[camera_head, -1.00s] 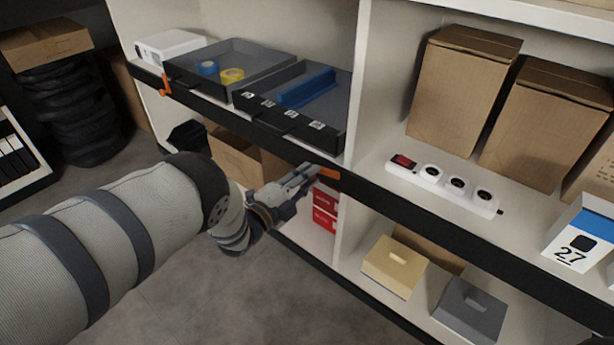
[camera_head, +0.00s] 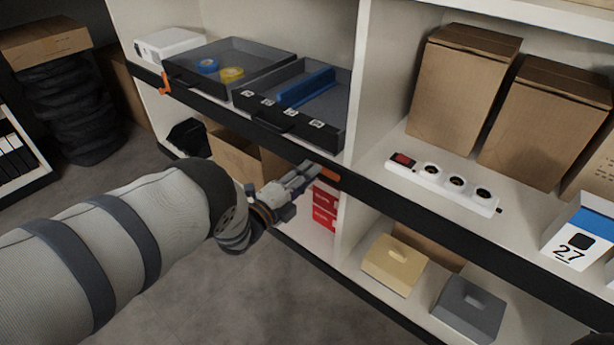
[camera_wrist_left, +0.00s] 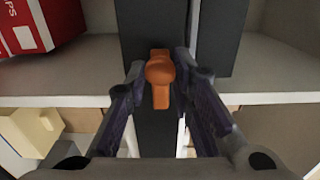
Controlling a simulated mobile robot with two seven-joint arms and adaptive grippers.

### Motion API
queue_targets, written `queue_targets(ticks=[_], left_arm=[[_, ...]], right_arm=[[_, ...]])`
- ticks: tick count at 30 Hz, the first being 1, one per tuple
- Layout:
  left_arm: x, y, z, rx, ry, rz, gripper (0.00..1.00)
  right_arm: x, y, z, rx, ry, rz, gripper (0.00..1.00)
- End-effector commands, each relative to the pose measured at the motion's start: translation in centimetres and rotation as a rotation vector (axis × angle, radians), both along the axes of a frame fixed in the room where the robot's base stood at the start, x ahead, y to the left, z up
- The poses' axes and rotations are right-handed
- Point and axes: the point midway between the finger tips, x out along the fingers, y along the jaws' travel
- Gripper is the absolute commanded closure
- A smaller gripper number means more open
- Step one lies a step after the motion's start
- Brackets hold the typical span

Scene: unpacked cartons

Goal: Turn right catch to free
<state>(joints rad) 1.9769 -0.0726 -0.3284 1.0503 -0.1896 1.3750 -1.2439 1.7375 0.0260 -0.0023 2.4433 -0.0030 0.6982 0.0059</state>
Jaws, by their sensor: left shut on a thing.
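The orange right catch (camera_head: 329,174) sits on the black front edge of the shelf, below the right tray (camera_head: 335,133). In the left wrist view the right catch (camera_wrist_left: 160,72) lies lengthwise along the black strip. My left gripper (camera_head: 313,170) reaches it from the lower left, and its fingers (camera_wrist_left: 159,63) are shut on the catch, one on each side. The fingers cover part of the catch in the head view. The orange left catch (camera_head: 165,84) stands across the edge at the far left. My right gripper is not in view.
The left tray (camera_head: 262,52) holds blue and yellow tape rolls. A power strip (camera_head: 443,187) and cartons (camera_head: 463,90) stand right of the upright panel. Red boxes (camera_head: 325,205) stand just below the gripper. The floor in front is clear.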

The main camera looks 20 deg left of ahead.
Motion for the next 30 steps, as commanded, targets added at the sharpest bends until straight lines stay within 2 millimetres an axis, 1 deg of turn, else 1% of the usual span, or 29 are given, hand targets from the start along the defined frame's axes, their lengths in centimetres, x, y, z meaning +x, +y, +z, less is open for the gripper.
queue_targets(ticks=[1, 3, 11, 14, 17, 21, 24, 27, 30], left_arm=[[0.0, 0.2, -0.1, 0.002, 0.002, 0.004, 0.73], [0.0, 0.2, -0.1, 0.001, 0.002, 0.003, 0.58], [0.0, 0.1, 0.0, 0.000, 0.001, 0.001, 0.58], [-0.5, 0.3, -0.1, 0.000, 0.002, 0.002, 0.58], [-2.3, 0.9, -0.1, 0.001, 0.005, 0.003, 0.58], [-6.1, 2.3, -0.1, 0.002, 0.006, 0.004, 0.58], [-8.4, 3.2, -0.1, 0.002, 0.005, 0.003, 0.58], [-10.1, 3.8, -0.1, 0.001, 0.004, 0.003, 0.58], [-11.1, 4.1, -0.1, 0.001, 0.003, 0.003, 0.58]], right_arm=[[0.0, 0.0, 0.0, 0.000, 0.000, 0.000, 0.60], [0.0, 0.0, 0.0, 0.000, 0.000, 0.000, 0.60], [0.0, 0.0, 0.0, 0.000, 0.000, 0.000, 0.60], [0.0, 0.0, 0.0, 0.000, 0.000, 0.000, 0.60], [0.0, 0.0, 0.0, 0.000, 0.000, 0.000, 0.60], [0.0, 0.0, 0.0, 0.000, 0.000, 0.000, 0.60], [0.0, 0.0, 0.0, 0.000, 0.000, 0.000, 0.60], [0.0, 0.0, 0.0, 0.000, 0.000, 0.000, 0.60], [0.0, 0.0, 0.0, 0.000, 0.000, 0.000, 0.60]])
